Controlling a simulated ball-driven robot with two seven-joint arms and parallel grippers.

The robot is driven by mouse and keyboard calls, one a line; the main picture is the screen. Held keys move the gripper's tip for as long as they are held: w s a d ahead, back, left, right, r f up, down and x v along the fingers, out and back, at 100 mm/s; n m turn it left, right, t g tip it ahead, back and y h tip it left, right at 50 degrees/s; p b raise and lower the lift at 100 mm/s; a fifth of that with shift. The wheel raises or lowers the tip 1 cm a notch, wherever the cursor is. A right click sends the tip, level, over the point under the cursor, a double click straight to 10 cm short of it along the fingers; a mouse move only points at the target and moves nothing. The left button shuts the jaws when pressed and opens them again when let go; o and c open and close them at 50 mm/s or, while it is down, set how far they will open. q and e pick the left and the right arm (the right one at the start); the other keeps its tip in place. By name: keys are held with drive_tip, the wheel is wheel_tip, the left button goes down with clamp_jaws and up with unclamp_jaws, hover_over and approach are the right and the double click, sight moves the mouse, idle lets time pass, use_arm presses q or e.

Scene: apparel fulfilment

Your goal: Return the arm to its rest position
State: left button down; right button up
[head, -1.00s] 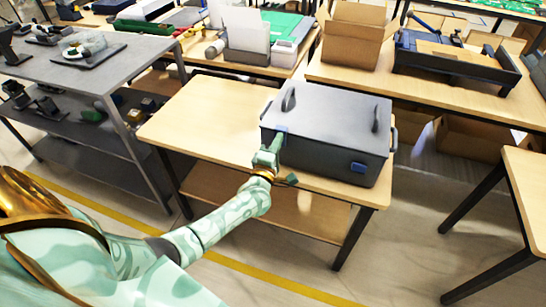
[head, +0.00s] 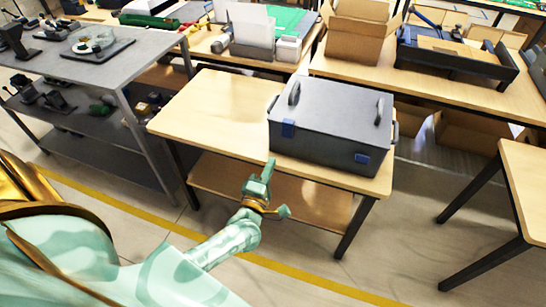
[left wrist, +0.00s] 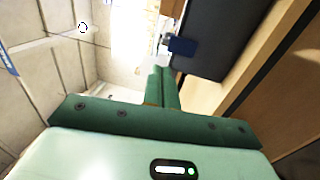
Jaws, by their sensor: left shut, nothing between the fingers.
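My left arm comes in from the lower left in the head view. Its green gripper (head: 268,172) is in front of the wooden table's near edge, below and apart from the grey lidded box. In the left wrist view the fingers (left wrist: 161,85) are together, shut and empty. The grey box (head: 330,112) stands closed on the table, with dark handles on its lid and two blue latches (head: 288,129) on its front. The box also shows as a dark shape in the left wrist view (left wrist: 222,35). My right gripper is not in view.
The box's wooden table (head: 205,112) has a lower shelf and bare space left of the box. A grey metal shelf unit (head: 110,70) stands at the left. Another table (head: 525,200) is at the right. An open carton (head: 355,40) and a dark tray (head: 455,60) stand behind.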

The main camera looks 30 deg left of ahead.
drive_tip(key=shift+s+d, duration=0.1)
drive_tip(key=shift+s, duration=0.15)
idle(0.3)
